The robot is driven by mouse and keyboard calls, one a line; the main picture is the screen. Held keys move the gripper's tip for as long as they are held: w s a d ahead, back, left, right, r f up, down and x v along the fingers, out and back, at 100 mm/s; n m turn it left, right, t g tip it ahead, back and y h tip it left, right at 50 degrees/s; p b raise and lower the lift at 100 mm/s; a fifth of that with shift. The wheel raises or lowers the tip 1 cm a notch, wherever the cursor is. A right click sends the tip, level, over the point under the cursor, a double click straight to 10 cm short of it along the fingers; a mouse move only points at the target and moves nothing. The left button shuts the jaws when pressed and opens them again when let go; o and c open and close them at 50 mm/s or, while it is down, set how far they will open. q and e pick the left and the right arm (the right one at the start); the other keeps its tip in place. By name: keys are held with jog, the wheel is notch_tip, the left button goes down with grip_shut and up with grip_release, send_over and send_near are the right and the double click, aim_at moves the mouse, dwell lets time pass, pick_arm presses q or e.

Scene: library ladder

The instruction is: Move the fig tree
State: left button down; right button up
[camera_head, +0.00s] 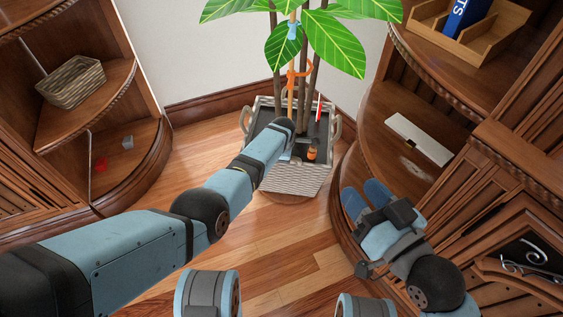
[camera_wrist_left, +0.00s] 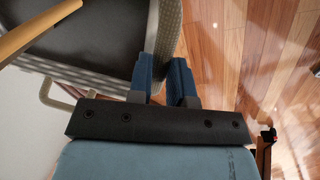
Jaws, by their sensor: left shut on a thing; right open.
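The fig tree (camera_head: 337,45) has large green leaves and several thin stems. It stands upright in a grey woven planter (camera_head: 297,182) with loop handles, on the floor against the back wall. My left arm reaches over the planter in the head view and hides its own gripper there. My right gripper (camera_head: 363,195) is open and empty, to the right of the planter, in front of the right-hand shelves.
Curved wooden shelves stand left (camera_head: 95,110) and right (camera_head: 390,150) of the planter. A wicker basket (camera_head: 70,84) is on the left shelf, a white board (camera_head: 418,138) on the right. A small orange bottle (camera_head: 312,150) sits in the planter. Bare wooden floor (camera_head: 270,250) lies in front.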

pick_arm(q)
jog(key=shift+w+d+r, duration=0.1)
jog(key=shift+d+r, duration=0.05)
jog(key=c, duration=1.1)
grip_release()
jog(key=shift+o, duration=0.2)
